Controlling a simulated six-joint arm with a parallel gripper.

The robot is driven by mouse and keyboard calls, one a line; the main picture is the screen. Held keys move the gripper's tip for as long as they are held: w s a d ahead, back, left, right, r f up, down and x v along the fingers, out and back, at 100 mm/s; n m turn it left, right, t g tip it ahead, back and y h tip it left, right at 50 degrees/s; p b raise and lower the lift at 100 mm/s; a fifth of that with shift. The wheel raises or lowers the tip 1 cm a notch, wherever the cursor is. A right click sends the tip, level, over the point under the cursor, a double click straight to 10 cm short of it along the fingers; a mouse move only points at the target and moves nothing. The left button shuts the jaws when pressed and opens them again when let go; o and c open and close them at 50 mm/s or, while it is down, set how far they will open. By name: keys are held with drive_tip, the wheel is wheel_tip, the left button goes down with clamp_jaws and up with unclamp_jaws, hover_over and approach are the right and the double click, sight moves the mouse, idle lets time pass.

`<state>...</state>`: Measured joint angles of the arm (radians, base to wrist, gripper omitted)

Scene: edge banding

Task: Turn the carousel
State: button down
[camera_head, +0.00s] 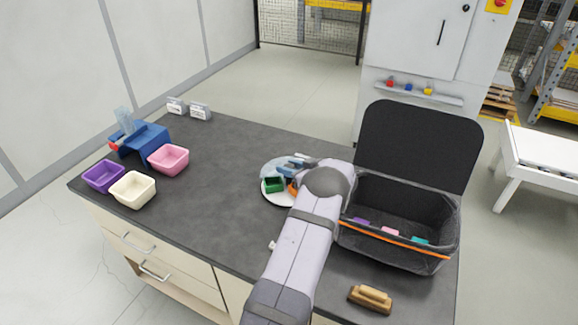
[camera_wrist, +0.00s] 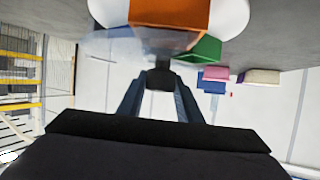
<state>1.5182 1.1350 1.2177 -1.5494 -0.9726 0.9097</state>
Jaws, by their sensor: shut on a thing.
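The carousel (camera_head: 276,200) is a round white disc with a clear part, on the dark worktop near the middle. It carries a green compartment (camera_head: 274,185) and an orange one (camera_head: 293,188), partly hidden by my arm. In the wrist view the orange compartment (camera_wrist: 170,14) and green compartment (camera_wrist: 203,50) show at the top, with the white disc (camera_wrist: 233,18) behind. My gripper (camera_head: 292,166) is at the carousel's far side. In the wrist view its fingers (camera_wrist: 160,80) are closed on a small dark piece by the clear part; I cannot tell exactly what it is.
An open black case (camera_head: 400,248) with a raised lid stands close on the right. A wooden-handled brush (camera_head: 370,298) lies in front. Purple (camera_head: 104,177), cream (camera_head: 132,190) and pink (camera_head: 168,159) bins and a blue device (camera_head: 144,138) stand left. The worktop between is clear.

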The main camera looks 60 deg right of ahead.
drive_tip(key=shift+w+r+n+t+y, duration=0.1)
drive_tip(key=shift+r+n+t+y, duration=0.05)
drive_tip(key=shift+n+t+y, duration=0.2)
idle(0.4)
drive_tip(key=c, duration=1.3)
unclamp_jaws()
drive_tip(key=shift+o, duration=0.2)
drive_tip(key=shift+r+b, duration=1)
drive_tip(key=shift+r, duration=3.95)
